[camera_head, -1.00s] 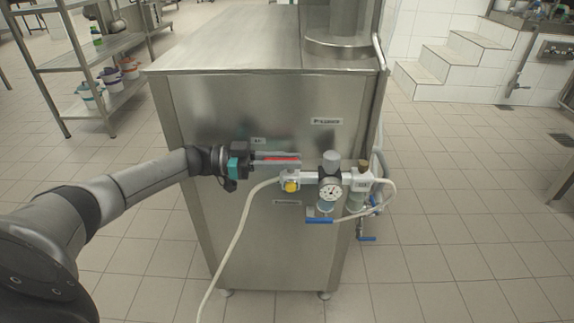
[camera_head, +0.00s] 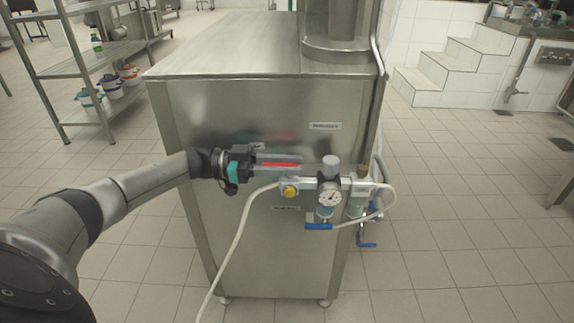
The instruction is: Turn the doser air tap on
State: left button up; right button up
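The doser air tap shows as a red handle (camera_head: 280,164) at the left end of the air fittings on the front of the steel machine. My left gripper (camera_head: 288,164) reaches in from the left, with one finger above the red handle and one below it. The red fills most of the gap between the fingers; whether they press on it I cannot tell. The tap's body is largely hidden behind the fingers. My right gripper is not in view.
A pale hose (camera_head: 237,240) hangs down the front. The steel cabinet (camera_head: 230,65) stands behind; a shelf rack (camera_head: 105,60) is at left.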

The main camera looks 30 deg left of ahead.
pick_arm(q)
jog(key=shift+o, duration=0.9)
jog(key=shift+a, duration=0.1)
jog(key=shift+s+a+f, duration=0.1)
jog(key=shift+a, duration=0.05)
jog(key=shift+s+a, duration=0.15)
jog(key=shift+a, duration=0.15)
jog(key=v, duration=1.4)
jog(key=shift+s, duration=0.15)
